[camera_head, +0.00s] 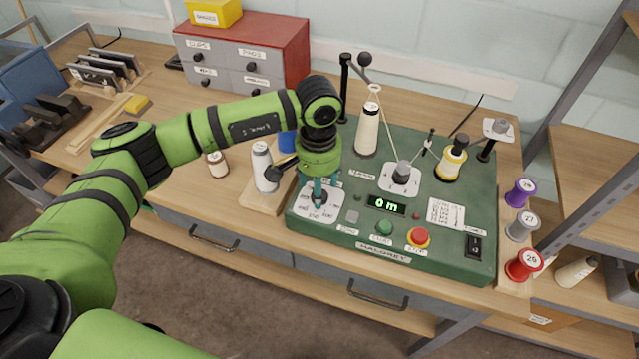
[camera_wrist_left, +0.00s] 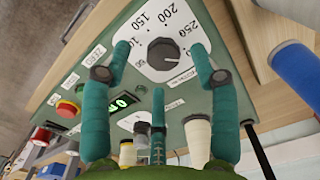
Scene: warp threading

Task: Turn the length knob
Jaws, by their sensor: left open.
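The length knob (camera_wrist_left: 163,53) is a dark round knob on a white dial plate (camera_wrist_left: 178,18) marked 150, 200 and 250 in the left wrist view. In the head view its dial plate (camera_head: 318,213) is at the left front of the green machine (camera_head: 440,262), and the gripper partly hides the knob. My left gripper (camera_head: 320,188) points down over the dial. In the wrist view its teal fingers (camera_wrist_left: 160,48) are open, with fingertips on either side of the knob; contact cannot be told. The display (camera_head: 387,205) reads 0 m. My right gripper is not in view.
A green button (camera_head: 384,228) and a red button (camera_head: 418,238) sit right of the dial. A cream thread cone (camera_head: 367,132) stands behind. A wooden block with a grey spool (camera_head: 263,166) stands close left. Numbered spools (camera_head: 523,265) line the right edge.

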